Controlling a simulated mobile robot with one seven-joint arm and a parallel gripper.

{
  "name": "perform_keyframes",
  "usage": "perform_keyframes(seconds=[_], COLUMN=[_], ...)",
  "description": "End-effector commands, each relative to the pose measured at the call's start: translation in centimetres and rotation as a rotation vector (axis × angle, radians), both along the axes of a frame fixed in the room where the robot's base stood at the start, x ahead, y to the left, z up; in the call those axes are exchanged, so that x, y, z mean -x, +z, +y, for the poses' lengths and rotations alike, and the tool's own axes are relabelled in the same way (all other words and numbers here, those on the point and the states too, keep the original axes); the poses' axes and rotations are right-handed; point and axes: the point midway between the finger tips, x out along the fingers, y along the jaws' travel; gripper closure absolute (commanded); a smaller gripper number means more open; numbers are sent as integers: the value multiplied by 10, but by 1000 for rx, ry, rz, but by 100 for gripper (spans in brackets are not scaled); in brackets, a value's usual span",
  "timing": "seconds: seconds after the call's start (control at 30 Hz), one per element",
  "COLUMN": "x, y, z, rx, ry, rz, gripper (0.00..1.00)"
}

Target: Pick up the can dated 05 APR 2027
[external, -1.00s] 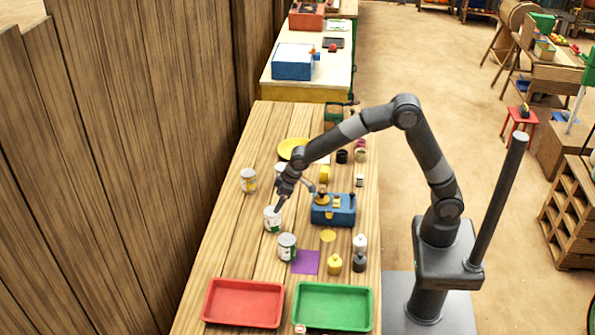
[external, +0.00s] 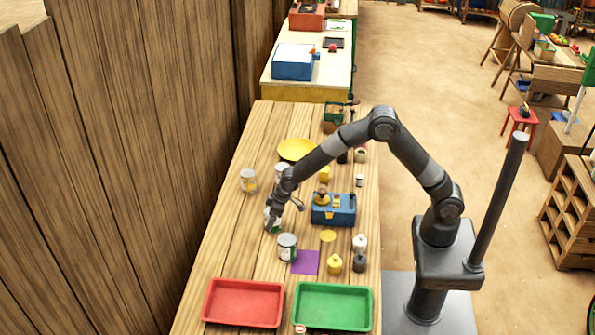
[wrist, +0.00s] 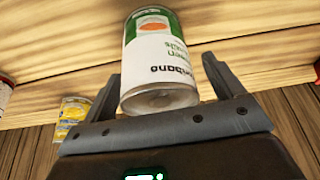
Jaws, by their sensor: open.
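A white can with a green-and-orange label (wrist: 160,60) stands between the two spread fingers of my gripper (wrist: 158,72) in the wrist view. The can appears upside down there, and no date can be read on it. In the external view my gripper (external: 273,212) is down at this can (external: 272,227), partly covering it. The jaws are open, one finger on each side; I cannot tell whether they touch it. A second white-and-green can (external: 287,247) stands nearer the trays. A yellow-labelled can (external: 249,181) stands near the wooden wall and shows in the wrist view (wrist: 72,118).
A blue device (external: 334,211) stands right of my gripper. A red tray (external: 243,281) and a green tray (external: 333,287) lie at the near end. A yellow plate (external: 294,149), small bottles (external: 334,264) and a purple square (external: 305,262) are also on the table.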

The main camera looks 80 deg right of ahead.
Motion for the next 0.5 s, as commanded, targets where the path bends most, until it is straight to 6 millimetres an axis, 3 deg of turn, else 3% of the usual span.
perform_keyframes(seconds=[0.1,0.5], x=[0,0], y=[0,0], z=[0,0], rx=[0,0], ry=[0,0], rz=[0,0], gripper=[13,46])
